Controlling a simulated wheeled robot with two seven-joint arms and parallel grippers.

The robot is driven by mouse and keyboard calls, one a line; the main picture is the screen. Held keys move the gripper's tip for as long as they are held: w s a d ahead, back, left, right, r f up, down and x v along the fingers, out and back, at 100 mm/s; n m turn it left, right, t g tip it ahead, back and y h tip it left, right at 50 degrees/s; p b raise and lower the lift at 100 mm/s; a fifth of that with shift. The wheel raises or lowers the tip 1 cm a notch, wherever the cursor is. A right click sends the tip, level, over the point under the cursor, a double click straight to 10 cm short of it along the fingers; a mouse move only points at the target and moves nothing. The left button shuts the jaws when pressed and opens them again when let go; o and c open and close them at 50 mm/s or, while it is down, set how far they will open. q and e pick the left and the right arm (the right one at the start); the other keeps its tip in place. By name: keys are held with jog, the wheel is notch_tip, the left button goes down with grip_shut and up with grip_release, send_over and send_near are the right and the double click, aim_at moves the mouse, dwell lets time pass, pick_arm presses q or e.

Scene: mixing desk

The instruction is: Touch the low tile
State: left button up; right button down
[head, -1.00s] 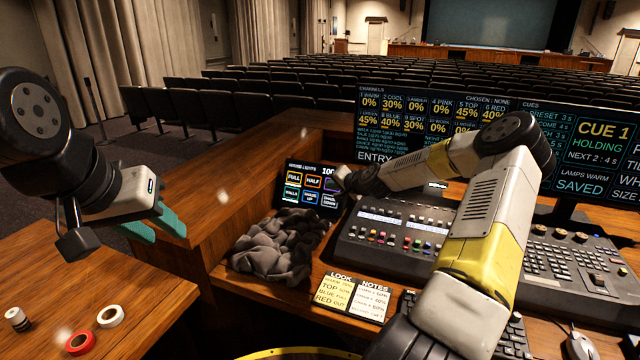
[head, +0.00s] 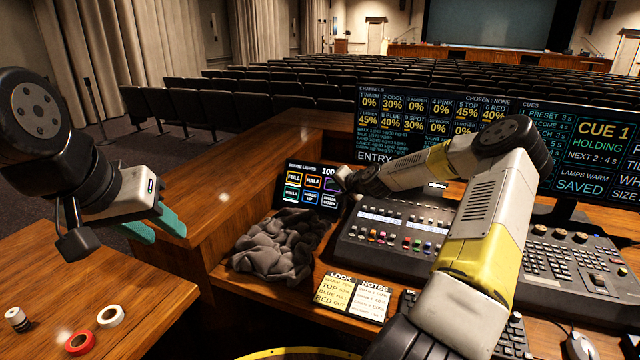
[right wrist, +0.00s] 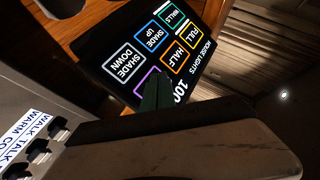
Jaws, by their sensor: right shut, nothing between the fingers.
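The house lights touch panel (head: 307,186) stands tilted on the desk, with tiles in two rows and a readout of 100. The low tile, a purple-edged one right of HALF, shows at the panel's right side (head: 329,184). In the right wrist view its purple edge (right wrist: 146,82) shows, and its label is hidden. My right gripper (right wrist: 157,92) is shut and empty, its green fingertips overlapping that tile. I cannot tell whether they touch the glass. In the head view the right gripper (head: 341,178) is at the panel's right edge. My left gripper (head: 155,228) is open and empty over the wooden ledge.
A crumpled grey cloth (head: 275,245) lies below the panel. The lighting console (head: 400,235) is to its right, with a LOOK and NOTES card (head: 352,297) in front. Tape rolls (head: 110,316) lie on the left table. Monitors (head: 437,125) stand behind the console.

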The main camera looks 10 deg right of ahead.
jog(key=shift+w+d+f, duration=0.15)
jog(key=shift+w, duration=0.05)
dwell(0.6)
jog(key=shift+s+a+r, duration=0.35)
jog(key=shift+s, duration=0.2)
jog(key=shift+s, duration=0.1)
jog(key=shift+s+a+r, duration=0.6)
jog(key=shift+s+a, duration=0.05)
jog(key=shift+s, duration=0.25)
jog(key=shift+s+a+r, duration=0.6)
jog(key=shift+s, duration=0.25)
